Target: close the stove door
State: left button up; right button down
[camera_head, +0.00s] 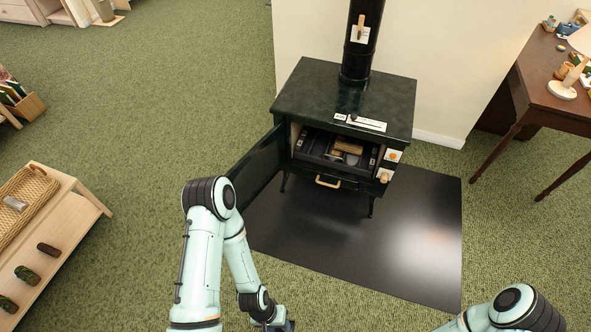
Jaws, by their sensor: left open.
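The dark green stove (342,97) stands on a black floor plate against the pale wall. Its door (257,166) is open, swung out to the left from the left edge of the stove front. The lower part of the door is partly hidden behind my left arm. Inside the open front, a log-like piece and other small items show. My left gripper (281,326) is at the bottom edge, partly cut off, open and apart from the door. My right arm comes in at the bottom right; its gripper is out of view.
A wooden handle (328,182) sits low on the stove front. The black floor plate (400,245) in front is clear. A low wooden table (75,219) with a basket stands at left. A brown desk (535,85) stands at right. Green carpet lies between.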

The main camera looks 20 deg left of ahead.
aim_at(254, 172)
jog(key=j+z, duration=0.1)
jog(key=z, duration=0.35)
jog(key=j+z, duration=0.15)
jog(key=z, duration=0.3)
jog(key=j+z, duration=0.1)
jog(key=z, duration=0.35)
jog(key=k+j, duration=0.15)
jog(key=j, duration=0.35)
jog(key=k+j, duration=0.1)
jog(key=j, duration=0.35)
jog(key=k+j, duration=0.15)
jog(key=j, duration=0.35)
jog(key=k+j, duration=0.15)
jog(key=j, duration=0.3)
jog(key=k+j, duration=0.1)
jog(key=j, duration=0.4)
jog(key=k+j, duration=0.15)
jog(key=j, duration=0.3)
jog(key=k+j, duration=0.15)
jog(key=j, duration=0.35)
jog(key=k+j, duration=0.1)
jog(key=j, duration=0.35)
jog(key=j+z, duration=1)
